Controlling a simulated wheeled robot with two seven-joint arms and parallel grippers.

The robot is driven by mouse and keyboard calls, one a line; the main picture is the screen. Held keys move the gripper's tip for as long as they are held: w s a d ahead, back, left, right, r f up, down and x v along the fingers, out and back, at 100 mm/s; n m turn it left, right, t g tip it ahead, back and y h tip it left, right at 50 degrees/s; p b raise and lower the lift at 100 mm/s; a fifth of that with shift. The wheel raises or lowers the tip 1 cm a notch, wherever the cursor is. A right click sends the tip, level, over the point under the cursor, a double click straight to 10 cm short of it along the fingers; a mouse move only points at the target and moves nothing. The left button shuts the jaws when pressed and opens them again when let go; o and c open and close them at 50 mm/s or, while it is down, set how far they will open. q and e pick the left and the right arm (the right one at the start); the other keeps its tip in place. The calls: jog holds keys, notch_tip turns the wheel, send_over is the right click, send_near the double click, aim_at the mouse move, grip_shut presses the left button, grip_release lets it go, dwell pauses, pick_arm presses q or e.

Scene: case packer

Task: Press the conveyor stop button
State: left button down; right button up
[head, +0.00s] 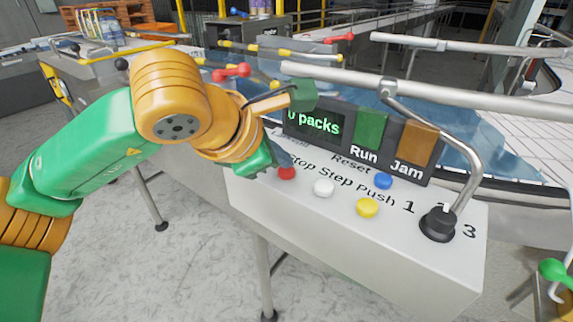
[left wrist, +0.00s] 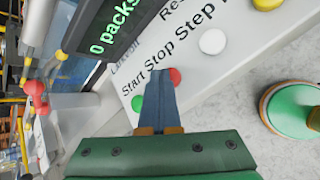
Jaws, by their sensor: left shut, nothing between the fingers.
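The stop button is a red round button (head: 287,173) at the left of the white control box (head: 345,235), beside the printed word "Stop". It also shows in the left wrist view (left wrist: 175,77), partly covered by my fingers. My left gripper (head: 275,168) is shut and empty, with its dark fingertips just left of the red button. In the left wrist view the shut fingers (left wrist: 161,74) lie across the picture between the green start button (left wrist: 138,103) and the red one. I cannot tell whether they touch it. My right gripper is not in view.
White (head: 323,187), yellow (head: 367,207) and blue (head: 383,180) buttons and a black selector knob (head: 438,224) share the panel. The display (head: 315,124) reads "0 packs"; a green Run lamp (head: 370,129) and an orange Jam lamp (head: 415,144) stand beside it. Metal rails cross behind.

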aim_at(281, 173)
pick_arm(q)
jog(key=shift+r+p, duration=0.45)
jog(key=shift+r, duration=0.35)
notch_tip(281, 173, up, 5)
jog(key=p, duration=0.3)
jog(key=shift+p, duration=0.4)
